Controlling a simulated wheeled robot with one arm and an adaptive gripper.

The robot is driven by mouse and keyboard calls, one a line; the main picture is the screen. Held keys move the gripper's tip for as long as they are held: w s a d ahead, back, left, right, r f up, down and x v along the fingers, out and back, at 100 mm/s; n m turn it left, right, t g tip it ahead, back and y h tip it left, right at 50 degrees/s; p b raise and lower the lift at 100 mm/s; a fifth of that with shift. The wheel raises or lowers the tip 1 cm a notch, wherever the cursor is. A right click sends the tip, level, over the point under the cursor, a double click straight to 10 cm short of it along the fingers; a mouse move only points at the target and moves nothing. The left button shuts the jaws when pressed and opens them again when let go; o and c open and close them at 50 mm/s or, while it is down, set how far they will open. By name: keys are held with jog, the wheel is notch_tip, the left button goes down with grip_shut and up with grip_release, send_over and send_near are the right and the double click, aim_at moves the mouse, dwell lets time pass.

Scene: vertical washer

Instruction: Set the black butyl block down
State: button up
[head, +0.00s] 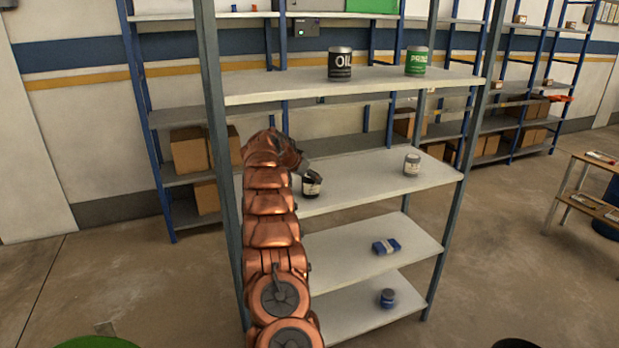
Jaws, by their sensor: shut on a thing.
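My copper-coloured arm rises in front of the left part of the grey shelf rack, and my gripper (309,172) is at the middle shelf (375,175), mostly hidden behind the arm's end. It is shut on a small dark piece, the black butyl block (312,178), at the shelf's left part. A pale label shows just below the dark piece; I cannot tell whether it belongs to it or to a can behind it. Whether the block touches the shelf is too small to tell.
A small grey can (412,163) stands at the middle shelf's right. An OIL can (340,64) and a green can (415,61) stand on the shelf above. A blue box (386,246) and blue jar (387,298) sit below. The middle shelf is clear between gripper and grey can.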

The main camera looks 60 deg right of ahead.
jog(key=o, duration=1.4)
jog(key=shift+r+p, duration=0.2)
jog(key=shift+p, duration=0.1)
jog(key=shift+w+a+r+b, duration=0.1)
jog(key=shift+a+r+b, duration=0.15)
jog(key=shift+a+b, duration=0.15)
jog(key=b+v, duration=0.3)
jog(key=v, duration=0.8)
